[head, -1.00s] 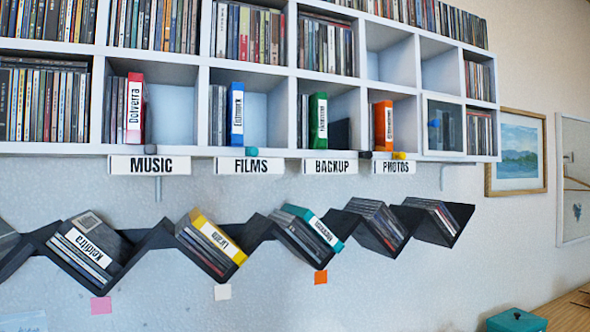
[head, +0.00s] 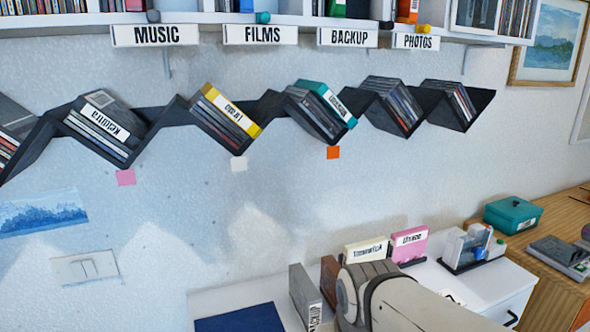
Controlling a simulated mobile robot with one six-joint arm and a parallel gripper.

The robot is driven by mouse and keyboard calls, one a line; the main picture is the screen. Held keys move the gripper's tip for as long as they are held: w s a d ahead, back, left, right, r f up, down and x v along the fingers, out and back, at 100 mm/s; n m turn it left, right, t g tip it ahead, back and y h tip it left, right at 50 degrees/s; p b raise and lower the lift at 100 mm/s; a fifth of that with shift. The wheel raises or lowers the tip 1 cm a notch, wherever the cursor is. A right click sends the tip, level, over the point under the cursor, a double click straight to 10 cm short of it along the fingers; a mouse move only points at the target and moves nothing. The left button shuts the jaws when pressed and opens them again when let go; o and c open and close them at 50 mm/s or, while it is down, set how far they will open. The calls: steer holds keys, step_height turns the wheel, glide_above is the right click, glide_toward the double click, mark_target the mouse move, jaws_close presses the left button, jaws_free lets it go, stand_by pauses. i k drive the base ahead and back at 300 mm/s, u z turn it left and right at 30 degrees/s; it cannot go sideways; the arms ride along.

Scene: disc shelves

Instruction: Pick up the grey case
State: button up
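A grey case (head: 304,288) stands upright on the white cabinet top at the bottom of the head view. A white label reading BACKUP runs down its near edge, and its lower end is cut off by the frame. Another dark grey case (head: 100,116), labelled in white, leans in the left part of the zigzag shelf. My arm (head: 395,298) shows at the bottom, just right of the standing grey case. My gripper is not in view.
A brown case (head: 329,277) stands between the grey case and my arm. Cream (head: 365,251) and pink (head: 409,246) cases stand behind my arm. A dark blue mat (head: 240,318) lies left. The zigzag shelf (head: 265,107) overhangs on the wall. A teal box (head: 512,214) sits right.

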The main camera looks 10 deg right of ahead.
mark_target(306, 301)
steer(key=u, duration=1.65)
steer(key=k, duration=1)
steer(key=z, duration=0.65)
steer(key=i, duration=1)
steer(key=z, duration=0.1)
